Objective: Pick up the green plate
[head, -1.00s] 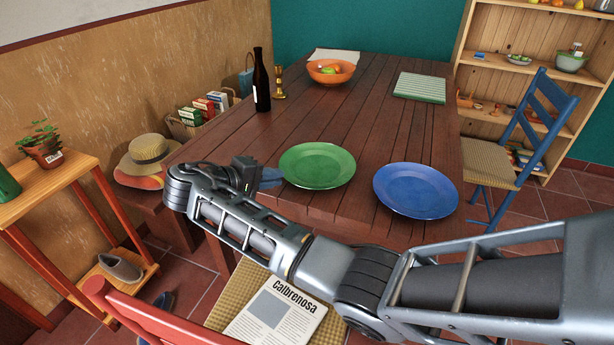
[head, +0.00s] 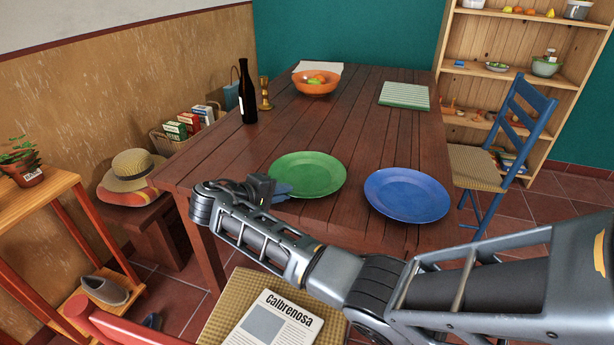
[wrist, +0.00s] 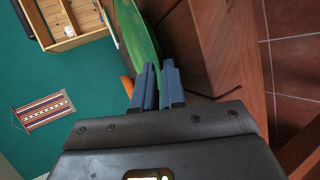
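The green plate (head: 312,172) lies near the front end of the wooden table, left of the blue plate. In the wrist view the green plate (wrist: 138,35) shows nearly edge-on, its rim running down to my fingertips. My gripper (head: 281,190) is at the plate's near left edge. In the wrist view its two blue fingers (wrist: 158,70) are close together with a narrow gap, and the rim appears to be between them. The exact contact is partly hidden by the fingers. I cannot tell whether the plate is off the table.
The blue plate (head: 406,194) sits close on the right. A dark bottle (head: 247,92), a brass candlestick (head: 265,95) and an orange fruit bowl (head: 316,88) stand farther back. A chair with a newspaper (head: 272,322) is below my arm. The table's middle is clear.

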